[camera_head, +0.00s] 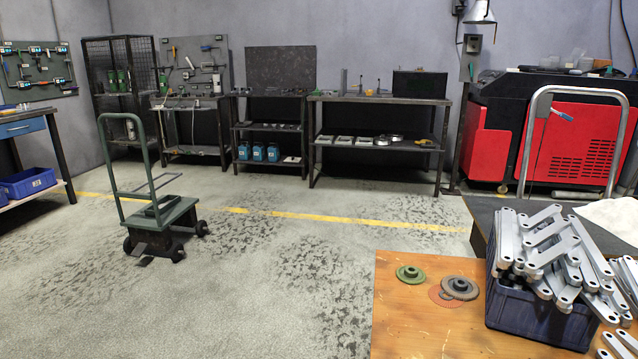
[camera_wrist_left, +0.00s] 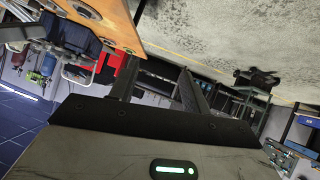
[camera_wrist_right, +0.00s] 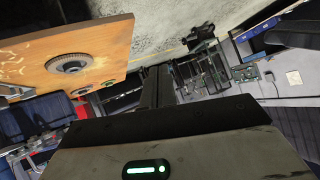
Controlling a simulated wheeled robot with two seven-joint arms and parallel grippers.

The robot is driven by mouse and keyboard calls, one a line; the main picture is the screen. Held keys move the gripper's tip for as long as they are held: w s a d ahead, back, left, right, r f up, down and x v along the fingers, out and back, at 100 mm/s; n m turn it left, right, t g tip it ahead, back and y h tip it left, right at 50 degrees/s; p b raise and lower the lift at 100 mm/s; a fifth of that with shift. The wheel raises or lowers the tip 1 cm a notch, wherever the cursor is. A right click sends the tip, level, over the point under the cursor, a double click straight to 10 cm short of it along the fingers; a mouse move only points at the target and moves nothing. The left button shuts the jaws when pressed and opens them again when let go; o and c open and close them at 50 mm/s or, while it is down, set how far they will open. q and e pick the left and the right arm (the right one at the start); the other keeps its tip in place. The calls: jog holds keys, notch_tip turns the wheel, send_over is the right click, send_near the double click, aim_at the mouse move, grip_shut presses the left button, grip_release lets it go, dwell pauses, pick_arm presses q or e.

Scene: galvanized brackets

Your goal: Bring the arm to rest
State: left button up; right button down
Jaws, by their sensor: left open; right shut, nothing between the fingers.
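My left gripper (camera_wrist_left: 158,68) shows in the left wrist view with its two dark fingers spread apart and nothing between them. My right gripper (camera_wrist_right: 159,72) shows in the right wrist view with its fingers together and nothing held. Both wrist views are strongly tilted. Neither arm nor gripper is in the head view. Galvanized brackets (camera_head: 548,245) are heaped in a dark blue crate (camera_head: 525,317) on the wooden table at the lower right of the head view. Neither gripper visibly touches anything.
The wooden table (camera_head: 415,330) holds a green disc (camera_head: 411,274) and grey-brown discs (camera_head: 459,287); a few loose brackets lie near its right corner. A green cart (camera_head: 165,215) stands on open floor at left. Shelves and a red machine (camera_head: 573,147) line the back.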

pick_arm(q)
notch_tip(320, 180, up, 11)
jog(key=s+a+y+p, duration=0.1)
jog(key=a+p, duration=0.1)
jog(key=p, duration=1.4)
jog(key=shift+a+r, duration=0.2)
jog(key=shift+a, duration=0.1)
pick_arm(e)
notch_tip(320, 180, up, 12)
jog(key=d+h, duration=0.1)
jog(key=d, duration=0.1)
jog(key=shift+s+d+f, duration=0.25)
jog(key=shift+d, duration=0.05)
